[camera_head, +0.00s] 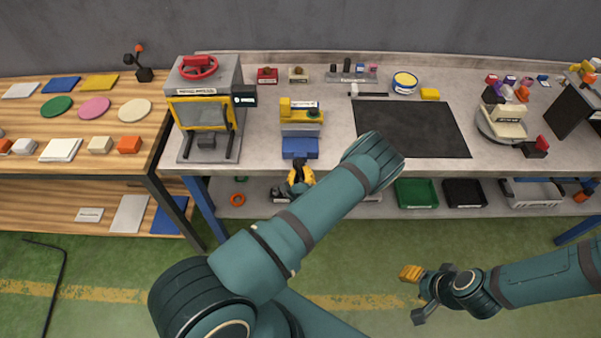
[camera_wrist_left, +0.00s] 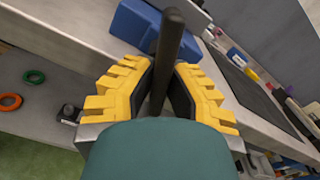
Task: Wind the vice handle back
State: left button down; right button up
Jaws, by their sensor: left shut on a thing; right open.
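The blue vice (camera_head: 300,148) sits at the front edge of the grey bench; its blue body also shows at the top of the left wrist view (camera_wrist_left: 134,22). The vice handle (camera_wrist_left: 173,35) is a dark bar standing up between the fingers in the left wrist view. My left gripper (camera_head: 299,178), with yellow-and-black fingers, is just in front of and below the vice. It is shut on the handle. My palm hides the handle's lower part. My right gripper (camera_head: 416,295) is open and empty, over the green floor at the lower right.
A grey press with a red wheel (camera_head: 198,67) stands left of the vice. A black mat (camera_head: 412,129) lies on the bench to the right. Green (camera_head: 416,193) and black bins (camera_head: 464,193) stand on the shelf below. The floor in front is clear.

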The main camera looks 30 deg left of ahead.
pick_arm(q)
jog(key=n, duration=0.6)
jog(key=shift+w+d+r+n, duration=0.1)
jog(key=shift+w+r+n, duration=0.1)
jog(key=shift+r+n, duration=0.1)
jog(key=n, duration=0.5)
jog(key=shift+r, duration=0.2)
jog(key=shift+d+n, duration=0.1)
jog(key=shift+n, duration=0.2)
jog(key=c, duration=1)
grip_release()
jog(key=shift+f, duration=0.1)
jog(key=v, duration=1.2)
